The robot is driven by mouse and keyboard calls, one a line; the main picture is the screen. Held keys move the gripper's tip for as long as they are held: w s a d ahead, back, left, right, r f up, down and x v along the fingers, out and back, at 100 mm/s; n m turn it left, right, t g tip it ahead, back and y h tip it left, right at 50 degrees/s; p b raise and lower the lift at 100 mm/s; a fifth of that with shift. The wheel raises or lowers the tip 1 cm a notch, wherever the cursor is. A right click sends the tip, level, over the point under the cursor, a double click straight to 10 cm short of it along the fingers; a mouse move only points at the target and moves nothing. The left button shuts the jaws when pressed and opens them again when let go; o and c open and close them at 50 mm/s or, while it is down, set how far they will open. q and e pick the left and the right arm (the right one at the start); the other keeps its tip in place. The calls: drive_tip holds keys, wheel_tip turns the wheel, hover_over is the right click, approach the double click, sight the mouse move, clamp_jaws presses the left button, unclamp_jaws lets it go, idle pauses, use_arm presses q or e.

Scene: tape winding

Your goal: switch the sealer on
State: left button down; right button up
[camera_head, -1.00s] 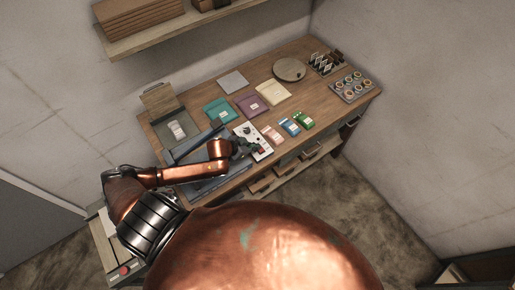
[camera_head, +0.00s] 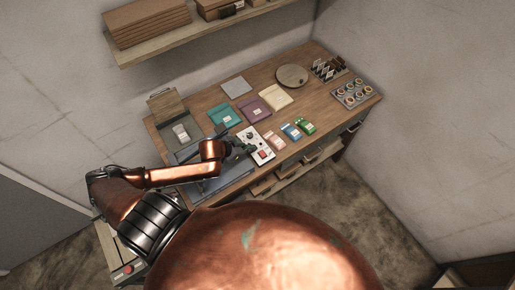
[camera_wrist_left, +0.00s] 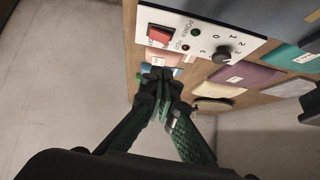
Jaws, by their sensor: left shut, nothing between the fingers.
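The sealer's white control panel (camera_head: 256,140) is near the front of the bench, beside the sealer's blue-grey body (camera_head: 215,186). In the left wrist view the panel (camera_wrist_left: 194,18) has a red power switch (camera_wrist_left: 159,36), small dark lamps and a black dial knob (camera_wrist_left: 222,55) with numbers. My left gripper (camera_head: 245,148) is shut and empty at the panel's left side in the head view. In the left wrist view its fingertips (camera_wrist_left: 160,78) are just below the red switch in the picture; I cannot tell whether they touch anything. My arm hides part of the sealer. My right gripper is not in view.
Teal (camera_head: 225,116), purple (camera_head: 254,109) and cream (camera_head: 276,97) packets lie behind the panel. Small pink (camera_head: 275,140), blue (camera_head: 291,131) and green (camera_head: 306,124) packets lie to its right. A round disc (camera_head: 292,76) and a tray of rolls (camera_head: 357,93) are farther right.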

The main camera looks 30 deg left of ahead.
use_arm(q)
drive_tip(key=shift+v, duration=2.5)
drive_tip(key=shift+w, duration=0.1)
